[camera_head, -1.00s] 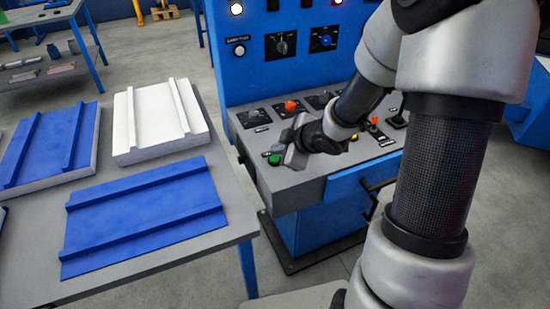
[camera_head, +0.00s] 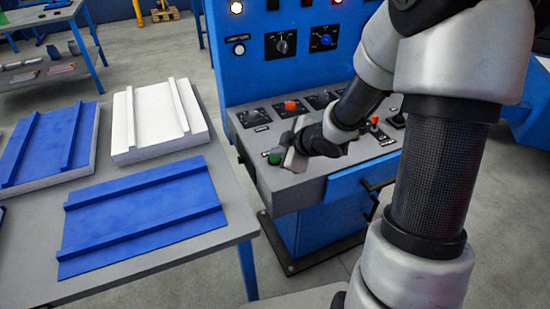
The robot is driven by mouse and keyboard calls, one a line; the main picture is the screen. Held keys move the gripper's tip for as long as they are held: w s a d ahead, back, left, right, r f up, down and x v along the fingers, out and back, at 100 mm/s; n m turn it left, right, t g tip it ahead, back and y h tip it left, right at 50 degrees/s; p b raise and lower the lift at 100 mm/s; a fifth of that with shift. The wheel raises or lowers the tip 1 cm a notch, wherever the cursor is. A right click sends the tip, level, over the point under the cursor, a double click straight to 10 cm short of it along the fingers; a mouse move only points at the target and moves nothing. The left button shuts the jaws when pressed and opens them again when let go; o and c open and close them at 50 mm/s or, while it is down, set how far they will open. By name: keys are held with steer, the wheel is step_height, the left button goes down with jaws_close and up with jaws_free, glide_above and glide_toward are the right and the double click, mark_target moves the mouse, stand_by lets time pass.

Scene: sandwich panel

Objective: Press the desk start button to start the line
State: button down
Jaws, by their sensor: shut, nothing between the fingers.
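The control desk (camera_head: 300,192) is blue with a grey sloped top. A green button (camera_head: 275,157) sits at the left front of the desk top. My gripper (camera_head: 286,158) is shut and empty, its fingertips right beside the green button, on its right. I cannot tell whether they touch it. A red button (camera_head: 291,105) stands farther back on the desk. My gripper and wrist hide part of the middle of the desk top.
A blue upright panel (camera_head: 255,78) with dials and lamps rises behind the desk. A grey table (camera_head: 220,235) at the left holds blue panels (camera_head: 140,217) and a white panel (camera_head: 155,120). More small controls (camera_head: 375,125) lie to the right of my wrist.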

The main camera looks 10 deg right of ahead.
steer(key=shift+f, duration=0.25)
stand_by(0.4)
steer(key=shift+r+p, duration=0.75)
steer(key=shift+r, duration=0.1)
steer(key=shift+r, duration=0.1)
